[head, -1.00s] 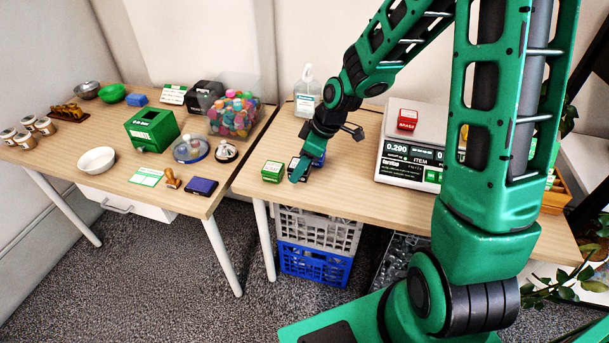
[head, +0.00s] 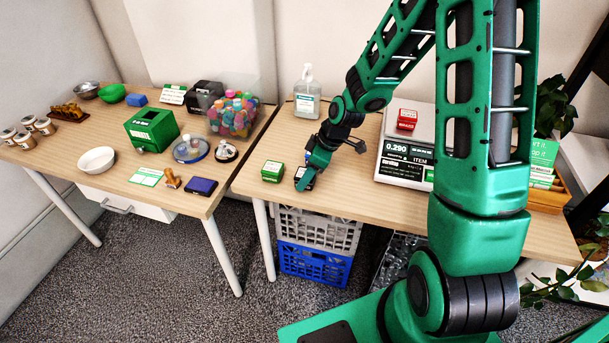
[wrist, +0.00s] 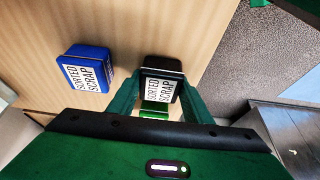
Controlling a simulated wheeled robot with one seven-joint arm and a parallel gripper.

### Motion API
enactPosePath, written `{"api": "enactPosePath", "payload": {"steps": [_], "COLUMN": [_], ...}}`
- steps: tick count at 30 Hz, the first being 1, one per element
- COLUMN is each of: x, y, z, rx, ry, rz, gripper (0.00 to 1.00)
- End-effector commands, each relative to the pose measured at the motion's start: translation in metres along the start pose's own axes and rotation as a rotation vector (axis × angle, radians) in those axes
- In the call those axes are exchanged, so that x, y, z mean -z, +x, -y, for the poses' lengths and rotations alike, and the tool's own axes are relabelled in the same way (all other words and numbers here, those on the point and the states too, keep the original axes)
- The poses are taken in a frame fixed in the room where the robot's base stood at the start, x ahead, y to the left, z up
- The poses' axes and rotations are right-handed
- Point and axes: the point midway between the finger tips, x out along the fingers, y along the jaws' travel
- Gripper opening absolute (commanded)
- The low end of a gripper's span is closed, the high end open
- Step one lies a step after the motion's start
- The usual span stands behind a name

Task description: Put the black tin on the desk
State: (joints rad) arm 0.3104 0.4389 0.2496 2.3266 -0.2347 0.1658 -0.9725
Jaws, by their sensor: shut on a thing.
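The black tin (wrist: 160,84), with a white "SORTED SCRAP" label, sits between the fingers of my gripper (wrist: 156,100) in the wrist view. My gripper is shut on it. In the head view, the tin (head: 305,182) is partly covered by my gripper (head: 308,172), low over the front left part of the right-hand wooden table (head: 350,200). I cannot tell whether the tin touches the tabletop. The left-hand wooden table (head: 70,160) stands across a narrow gap. Which table is the desk is not marked.
A green tin (head: 272,172) stands just left of my gripper. A red tin (head: 407,120) rests on the scale (head: 398,165). A sanitiser bottle (head: 307,92) stands behind. The left table is crowded.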

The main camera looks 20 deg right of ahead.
Motion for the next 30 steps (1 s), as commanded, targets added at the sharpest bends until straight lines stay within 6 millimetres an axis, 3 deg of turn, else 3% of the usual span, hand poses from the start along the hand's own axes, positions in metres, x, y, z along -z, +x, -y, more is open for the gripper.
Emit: {"api": "enactPosePath", "payload": {"steps": [1,3,16,30], "x": [0.000,0.000,0.001,0.003], "y": [0.001,0.001,-0.007,-0.082], "z": [0.000,0.000,-0.001,0.000], "rx": [0.001,0.000,-0.002,-0.004], "ry": [0.000,0.000,0.000,-0.002], "rz": [0.000,0.000,-0.001,-0.002], "gripper": [0.50,0.64,0.64,0.64]}}
